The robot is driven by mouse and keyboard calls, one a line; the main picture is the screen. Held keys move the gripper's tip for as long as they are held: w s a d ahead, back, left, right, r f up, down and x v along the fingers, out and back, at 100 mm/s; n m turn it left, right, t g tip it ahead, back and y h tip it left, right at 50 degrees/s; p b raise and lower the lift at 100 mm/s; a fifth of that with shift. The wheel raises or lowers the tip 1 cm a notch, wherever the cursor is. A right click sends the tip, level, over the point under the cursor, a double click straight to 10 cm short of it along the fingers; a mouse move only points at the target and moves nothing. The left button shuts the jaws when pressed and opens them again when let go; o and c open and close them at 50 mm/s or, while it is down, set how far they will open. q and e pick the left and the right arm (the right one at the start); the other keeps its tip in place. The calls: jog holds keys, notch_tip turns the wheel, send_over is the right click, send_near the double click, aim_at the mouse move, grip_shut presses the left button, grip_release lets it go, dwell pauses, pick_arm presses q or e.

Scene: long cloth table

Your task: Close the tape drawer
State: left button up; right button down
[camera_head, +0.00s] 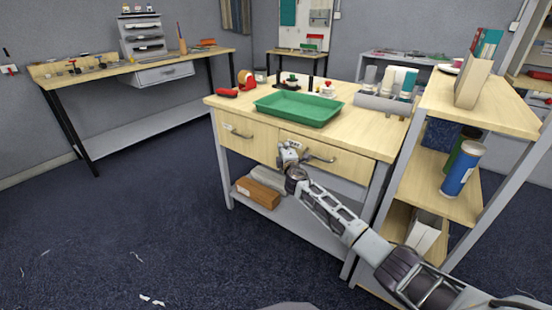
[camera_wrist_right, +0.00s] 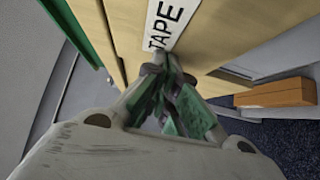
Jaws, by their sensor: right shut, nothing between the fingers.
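The tape drawer (camera_head: 345,165) is the right one of two wooden drawers under the top of the middle workbench. Its front looks flush or nearly flush with the bench; I see no clear gap. In the right wrist view its white label (camera_wrist_right: 169,22) reads TAPE. My right gripper (camera_head: 289,150) is shut and empty at the left part of this drawer front. In the wrist view its fingertips (camera_wrist_right: 172,68) are at the lower end of the label, touching or very close; I cannot tell which. A dark handle (camera_head: 319,159) shows right of the gripper. My left gripper is out of view.
The other drawer (camera_head: 250,138) looks shut. A green tray (camera_head: 300,120) lies on the bench top (camera_head: 372,138). An orange-brown box (camera_head: 258,193) sits on the lower shelf. A shelf unit (camera_head: 500,108) stands close on the right, beside my right arm. Floor at left is open.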

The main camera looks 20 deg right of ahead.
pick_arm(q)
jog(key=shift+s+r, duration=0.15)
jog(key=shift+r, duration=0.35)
pick_arm(e)
jog(key=shift+w+d+r, duration=0.15)
jog(key=shift+w+d, duration=0.45)
jog(key=shift+d, duration=0.25)
jog(key=shift+d+r, duration=0.1)
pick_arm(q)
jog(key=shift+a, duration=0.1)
